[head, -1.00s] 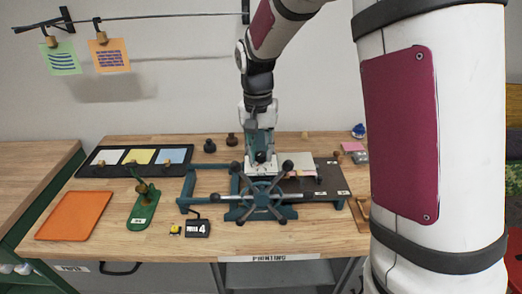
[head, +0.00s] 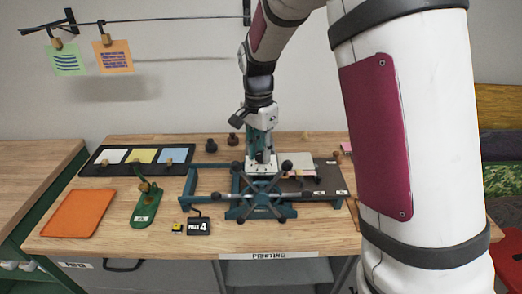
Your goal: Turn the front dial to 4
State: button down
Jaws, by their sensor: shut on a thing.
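A teal printing press (head: 186,186) stands mid-table, with a spoked wheel (head: 259,198) with dark knobs on its front. My gripper (head: 262,151) points down over the middle of the press, just behind and above the wheel. It is shut on the front dial. The fingertips and dial are small and largely hidden, so I cannot read the dial's setting. A pale plate (head: 259,169) shows right below the gripper. A black card (head: 199,226) reading 4 stands at the press's front left.
A small yellow block (head: 177,228) sits beside the card. A green tool (head: 146,204), orange mat (head: 77,213) and black tray (head: 90,170) with pale, yellow and blue sheets lie left. Two dark knobs (head: 211,145) (head: 233,139) stand behind.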

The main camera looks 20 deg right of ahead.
aim_at(260, 153)
dwell(0.3)
jog(key=c, duration=1.3)
grip_release()
jog(key=shift+r, duration=0.1)
jog(key=r, duration=1.1)
jog(key=shift+w+a+r, duration=0.15)
jog(key=shift+w+r, duration=0.1)
jog(key=shift+r, duration=0.15)
jog(key=s+r+n+t, duration=0.3)
jog(key=s+r+n, duration=0.3)
jog(key=s, duration=0.6)
jog(key=s+n+t, duration=0.1)
jog(key=s+n, duration=0.1)
jog(key=s, duration=0.2)
jog(key=s+f+n+t, duration=0.1)
jog(key=s+n, duration=0.1)
jog(key=s, duration=0.3)
jog(key=s+f+n+t, duration=0.1)
jog(key=s+n, duration=0.2)
jog(key=s, duration=0.1)
jog(key=shift+s+f, duration=0.1)
jog(key=shift+s, duration=0.25)
